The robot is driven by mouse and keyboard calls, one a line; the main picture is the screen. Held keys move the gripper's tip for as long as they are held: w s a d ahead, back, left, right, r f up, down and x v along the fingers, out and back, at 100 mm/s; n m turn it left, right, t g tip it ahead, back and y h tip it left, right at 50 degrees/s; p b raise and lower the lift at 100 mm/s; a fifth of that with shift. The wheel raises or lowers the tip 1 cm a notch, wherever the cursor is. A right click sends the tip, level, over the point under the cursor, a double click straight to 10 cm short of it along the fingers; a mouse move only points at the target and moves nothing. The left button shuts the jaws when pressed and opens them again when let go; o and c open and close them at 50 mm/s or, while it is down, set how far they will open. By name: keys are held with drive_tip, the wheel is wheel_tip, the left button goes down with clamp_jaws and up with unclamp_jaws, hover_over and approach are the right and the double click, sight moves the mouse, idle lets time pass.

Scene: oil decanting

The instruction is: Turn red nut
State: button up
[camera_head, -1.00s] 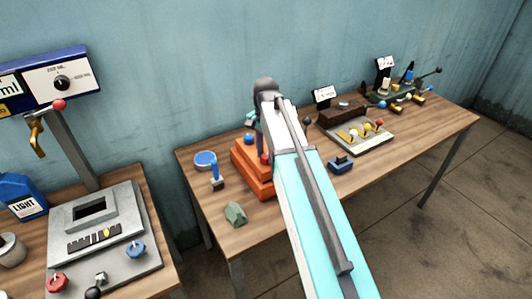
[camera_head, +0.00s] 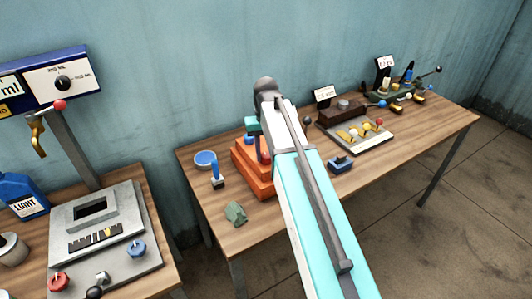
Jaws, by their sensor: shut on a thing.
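An orange stepped block (camera_head: 252,181) stands on the right-hand workbench. The red nut (camera_head: 263,157) shows as a small red patch at its upper part, largely hidden by my gripper and arm. My gripper (camera_head: 259,148) points down over the block, shut on the red nut. Its fingertips are mostly hidden, so the exact contact cannot be made out. A small blue part (camera_head: 249,139) shows beside the gripper on the left of the block.
A blue round dish (camera_head: 205,159), a blue-handled tool (camera_head: 217,176) and a grey-green lump (camera_head: 236,213) lie left of the block. A small blue block (camera_head: 340,164) and a panel with yellow levers (camera_head: 361,136) are to its right. A grey machine (camera_head: 103,236) stands on the left bench.

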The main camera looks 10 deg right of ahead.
sight(266, 155)
drive_tip(key=shift+n, duration=0.9)
drive_tip(key=o, duration=1)
drive_tip(key=shift+o, duration=0.2)
drive_tip(key=shift+r, duration=0.15)
wheel_tip(266, 155, up, 14)
drive_tip(key=p, duration=0.7)
drive_tip(key=shift+f, duration=0.2)
